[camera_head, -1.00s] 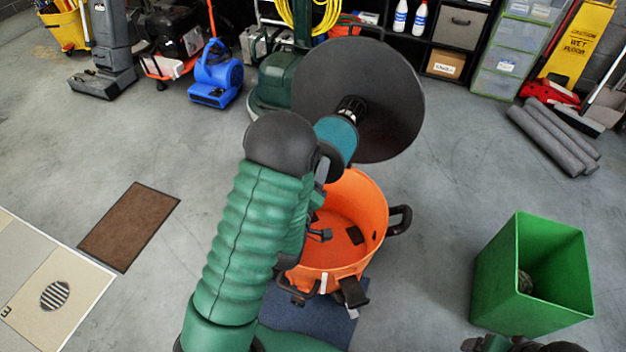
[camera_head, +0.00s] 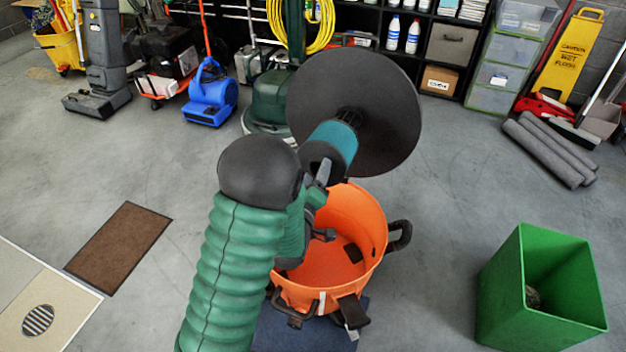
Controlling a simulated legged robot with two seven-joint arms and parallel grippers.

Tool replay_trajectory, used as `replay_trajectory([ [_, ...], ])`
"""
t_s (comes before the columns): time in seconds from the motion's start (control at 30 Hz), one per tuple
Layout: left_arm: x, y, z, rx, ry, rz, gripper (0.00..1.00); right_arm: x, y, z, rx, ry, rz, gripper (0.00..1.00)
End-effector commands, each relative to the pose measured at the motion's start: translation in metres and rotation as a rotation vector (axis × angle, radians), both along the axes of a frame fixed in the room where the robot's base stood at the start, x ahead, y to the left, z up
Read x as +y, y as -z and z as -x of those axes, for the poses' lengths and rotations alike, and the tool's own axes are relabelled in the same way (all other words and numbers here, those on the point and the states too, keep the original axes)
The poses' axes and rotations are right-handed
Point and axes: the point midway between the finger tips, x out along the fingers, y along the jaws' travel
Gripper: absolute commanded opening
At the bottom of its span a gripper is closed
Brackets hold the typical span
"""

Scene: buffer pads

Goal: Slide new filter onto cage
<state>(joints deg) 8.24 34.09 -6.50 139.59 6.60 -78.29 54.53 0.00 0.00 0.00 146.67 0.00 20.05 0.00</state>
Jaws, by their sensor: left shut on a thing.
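The new filter (camera_head: 337,141) is a teal cylinder with a black end ring, tilted above the orange drum. My left gripper (camera_head: 322,174) is shut on its near end; my own arm partly hides the fingers. The filter's far end meets the middle of a large black disc (camera_head: 385,125), the vacuum head. Only a short dark ribbed piece of the cage (camera_head: 350,117) shows between filter and disc; the filter appears to be around the rest. What holds the disc up is not visible. My right gripper is out of view.
The open orange drum (camera_head: 375,225) stands below on a dark blue mat (camera_head: 290,335), with a black handle at its right. A green bin (camera_head: 505,290) with something grey inside stands at right. Grey rolls (camera_head: 550,150) and shelves lie behind. Floor between is clear.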

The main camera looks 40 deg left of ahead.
Motion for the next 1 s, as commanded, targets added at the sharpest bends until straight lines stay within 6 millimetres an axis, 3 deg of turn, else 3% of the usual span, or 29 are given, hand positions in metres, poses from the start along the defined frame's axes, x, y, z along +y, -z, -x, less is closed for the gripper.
replay_trajectory([
  [1.0,0.020,0.016,-0.082,-0.003,0.000,-0.001,0.00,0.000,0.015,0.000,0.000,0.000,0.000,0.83],
])
